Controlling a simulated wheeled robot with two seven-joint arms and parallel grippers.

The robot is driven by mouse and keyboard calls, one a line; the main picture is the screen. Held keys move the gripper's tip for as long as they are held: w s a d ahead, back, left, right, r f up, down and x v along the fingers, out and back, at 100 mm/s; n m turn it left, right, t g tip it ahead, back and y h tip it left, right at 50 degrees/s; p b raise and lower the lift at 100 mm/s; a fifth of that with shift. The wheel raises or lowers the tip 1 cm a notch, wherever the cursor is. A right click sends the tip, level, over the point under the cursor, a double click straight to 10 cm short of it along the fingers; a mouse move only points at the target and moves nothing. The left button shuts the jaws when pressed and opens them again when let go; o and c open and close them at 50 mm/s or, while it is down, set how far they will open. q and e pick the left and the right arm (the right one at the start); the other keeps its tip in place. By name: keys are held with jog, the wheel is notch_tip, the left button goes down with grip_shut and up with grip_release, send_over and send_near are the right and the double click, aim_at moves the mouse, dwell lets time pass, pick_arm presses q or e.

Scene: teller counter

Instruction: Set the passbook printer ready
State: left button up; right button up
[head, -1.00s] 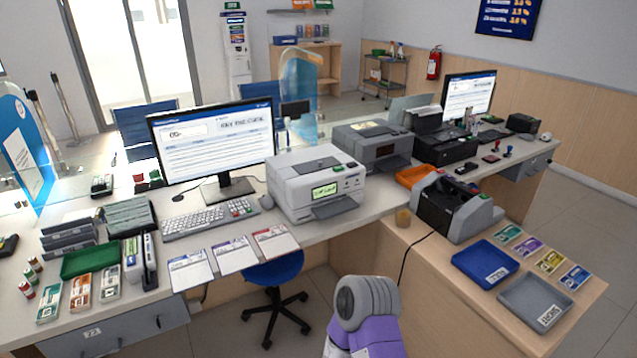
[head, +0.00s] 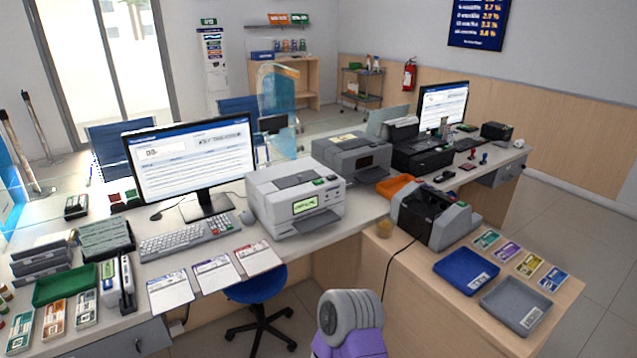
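A white-grey printer (head: 270,208) with a small lit green display (head: 305,205) and a front slot stands on the counter, right of the large monitor. Its top cover looks closed. A darker grey printer (head: 338,152) stands behind it to the right. I cannot tell from the labels which one is the passbook printer. Several printed forms (head: 213,273) lie in a row on the front counter edge. A purple and grey part of my arm shows at the bottom centre. Neither gripper is in view.
A keyboard (head: 172,240) and monitor (head: 190,160) stand left of the white-grey printer. A banknote counter (head: 432,215), blue tray (head: 466,270) and grey tray (head: 514,305) are on the right counter. A blue stool (head: 256,288) stands below the counter's front edge.

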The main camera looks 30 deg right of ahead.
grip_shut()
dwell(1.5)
